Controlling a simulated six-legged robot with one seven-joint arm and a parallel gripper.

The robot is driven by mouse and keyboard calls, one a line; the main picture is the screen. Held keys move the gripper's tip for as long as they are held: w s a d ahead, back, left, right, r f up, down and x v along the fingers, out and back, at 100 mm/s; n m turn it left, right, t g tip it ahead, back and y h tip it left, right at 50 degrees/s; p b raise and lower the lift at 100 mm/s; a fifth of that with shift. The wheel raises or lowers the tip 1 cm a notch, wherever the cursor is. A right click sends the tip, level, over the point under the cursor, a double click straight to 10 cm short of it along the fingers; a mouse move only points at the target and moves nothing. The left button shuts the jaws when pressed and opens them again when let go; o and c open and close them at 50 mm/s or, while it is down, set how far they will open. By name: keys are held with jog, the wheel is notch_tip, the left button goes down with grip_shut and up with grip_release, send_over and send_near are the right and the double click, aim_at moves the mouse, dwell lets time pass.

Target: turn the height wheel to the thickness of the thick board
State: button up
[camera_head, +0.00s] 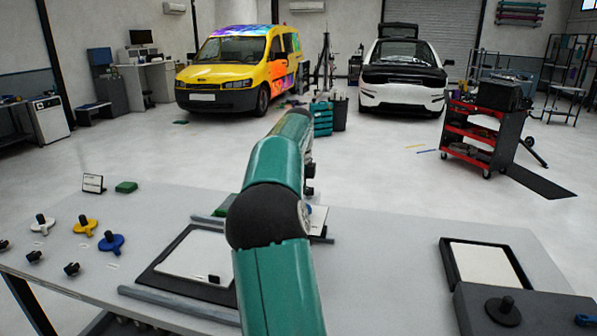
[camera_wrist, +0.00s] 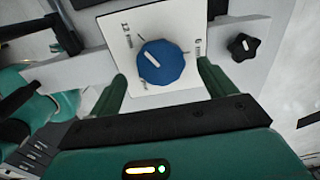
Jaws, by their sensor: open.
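The height wheel (camera_wrist: 160,62) is a blue faceted knob on a white marked plate (camera_wrist: 120,22) in the wrist view. Its white pointer line slants toward the upper left. Printed marks, too small to read, stand at the plate's left and right. My gripper (camera_wrist: 162,72) is open, with one green finger on each side of the wheel. The right finger is close to the wheel's edge; I cannot tell if either finger touches it. In the head view my arm hides the wheel and gripper. I cannot tell which board is the thick one.
A black star knob (camera_wrist: 243,47) sits right of the wheel. On the table (camera_head: 390,250), a white sheet lies in a dark frame (camera_head: 160,270), with blue (camera_head: 111,243), yellow (camera_head: 86,227) and white (camera_head: 42,225) handled discs at left. A dark tray (camera_head: 452,262) is at right.

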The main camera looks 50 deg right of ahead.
notch_tip(320, 180, up, 11)
jog(key=shift+a+f, duration=0.15)
jog(key=shift+a, duration=0.05)
dwell(0.6)
